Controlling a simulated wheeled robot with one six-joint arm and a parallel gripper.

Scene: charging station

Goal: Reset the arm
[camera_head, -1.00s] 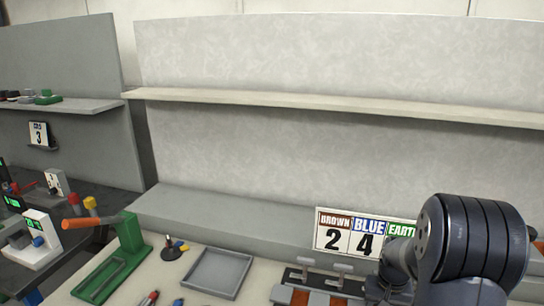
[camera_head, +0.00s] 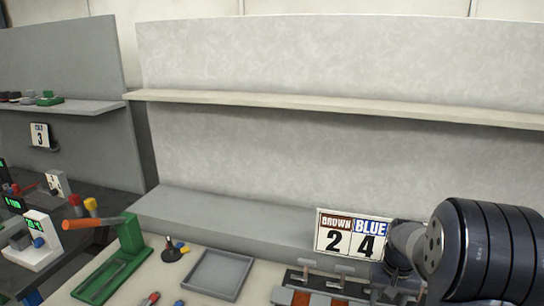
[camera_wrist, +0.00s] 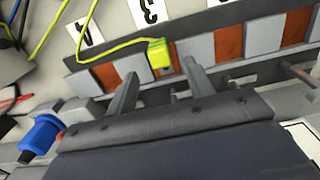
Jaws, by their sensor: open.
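In the wrist view my gripper (camera_wrist: 160,85) shows two grey fingers held apart. A yellow plug (camera_wrist: 160,56) on a yellow cable lies beyond the fingertips, at a row of brown and grey blocks (camera_wrist: 228,47). I cannot tell whether the plug touches a finger. In the head view my dark arm is at the lower right and the gripper itself is hidden. The brown and grey row (camera_head: 327,299) also shows at the bottom of the head view, partly behind my arm.
A sign (camera_head: 338,240) reading BROWN 2 and BLUE 4 stands behind the row. A grey tray (camera_head: 218,274) and a green press with an orange handle (camera_head: 127,240) stand to the left. A blue connector (camera_wrist: 40,137) is at the wrist view's left. A long shelf (camera_head: 330,109) crosses the back wall.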

